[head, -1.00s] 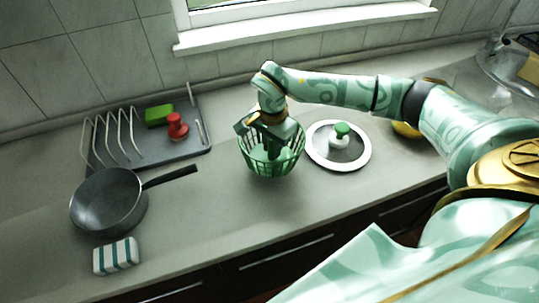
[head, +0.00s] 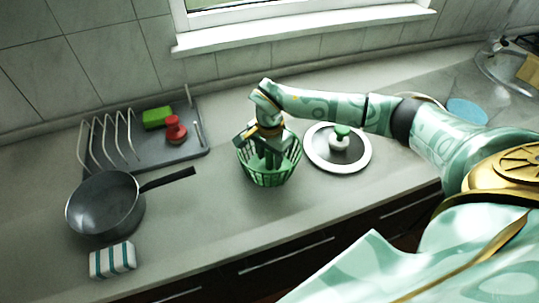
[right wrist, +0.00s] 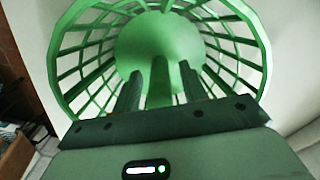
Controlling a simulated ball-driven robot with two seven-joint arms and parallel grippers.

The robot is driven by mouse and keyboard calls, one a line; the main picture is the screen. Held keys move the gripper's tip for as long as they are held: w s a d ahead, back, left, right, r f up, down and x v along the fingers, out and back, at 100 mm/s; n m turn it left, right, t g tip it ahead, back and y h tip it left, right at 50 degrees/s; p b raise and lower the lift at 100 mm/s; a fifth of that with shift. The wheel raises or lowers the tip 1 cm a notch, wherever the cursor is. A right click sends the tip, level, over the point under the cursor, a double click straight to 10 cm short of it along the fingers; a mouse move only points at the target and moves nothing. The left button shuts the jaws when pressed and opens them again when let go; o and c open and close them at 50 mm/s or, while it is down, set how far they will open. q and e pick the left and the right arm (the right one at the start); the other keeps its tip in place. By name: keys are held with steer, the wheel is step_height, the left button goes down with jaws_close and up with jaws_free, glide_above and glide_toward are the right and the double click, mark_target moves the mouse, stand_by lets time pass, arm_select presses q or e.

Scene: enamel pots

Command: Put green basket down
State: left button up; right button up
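The green basket (head: 268,175) is a slatted round bowl near the middle of the counter in the head view. Whether its base touches the counter cannot be made out. My right gripper (head: 267,156) reaches down into it from above. In the right wrist view, the basket (right wrist: 75,75) surrounds my right gripper (right wrist: 160,85), with its round bottom beyond the fingertips. The two dark fingers stand apart with green upright parts between them; whether they press on these is unclear. My left gripper is not in view.
Right of the basket lies a white-rimmed lid (head: 364,160) with a green-topped knob. At left are a dish rack (head: 190,150) with a green sponge (head: 157,117) and red item (head: 175,130), a frying pan (head: 105,205) and a striped sponge (head: 112,261). Counter left of the basket is clear.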

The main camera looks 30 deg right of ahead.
step_height(320, 180, up, 12)
steer(key=shift+r+p, duration=0.2)
steer(key=shift+p, duration=1)
